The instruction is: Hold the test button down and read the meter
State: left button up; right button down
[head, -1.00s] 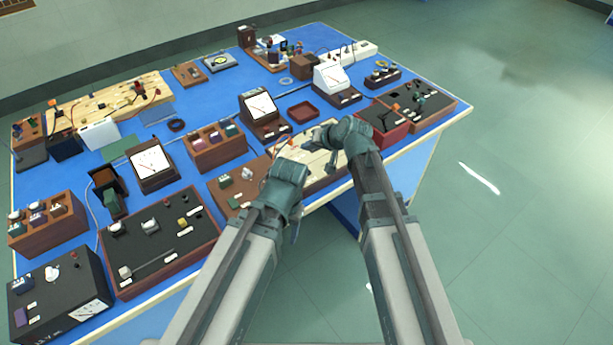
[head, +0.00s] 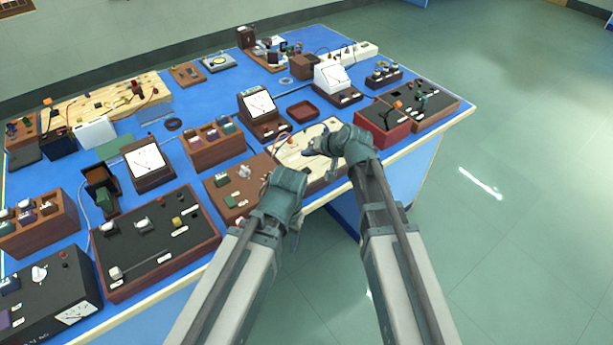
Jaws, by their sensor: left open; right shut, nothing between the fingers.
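Several meters with white dials stand on the blue bench (head: 225,90). The nearest to my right gripper is a sloped meter (head: 258,104) on a brown base; another meter (head: 148,158) stands to the left and a white-cased meter (head: 332,76) farther back. I cannot tell which small part is the test button. My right gripper (head: 310,148) is shut and empty, low over a pale wooden board (head: 324,172), whose right part my arm hides; contact cannot be told. My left gripper (head: 296,234) is open, pointing down at the bench's front edge, its fingers mostly hidden.
A brown board (head: 222,192) with small parts lies left of the pale board. A red-sided box (head: 382,125) stands right of my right arm. A red tray (head: 302,110) lies behind. Floor is clear at right.

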aim_at(308, 172)
pick_arm(q)
jog(key=shift+f+b, duration=1.55)
jog(key=shift+f, duration=0.6)
pick_arm(e)
jog(key=shift+f, duration=2.1)
jog(key=shift+f, duration=0.1)
pick_arm(q)
jog(key=shift+f+b, duration=0.4)
pick_arm(e)
jog(key=shift+f, duration=0.3)
pick_arm(q)
jog(key=shift+f+b, duration=0.45)
pick_arm(e)
jog(key=shift+f, duration=0.45)
pick_arm(q)
jog(key=shift+r, duration=0.1)
pick_arm(e)
jog(key=shift+r, duration=0.1)
pick_arm(q)
jog(key=shift+r+p, duration=0.8)
jog(key=shift+p, duration=0.1)
pick_arm(e)
jog(key=shift+r, duration=0.8)
pick_arm(q)
jog(key=shift+r, duration=0.1)
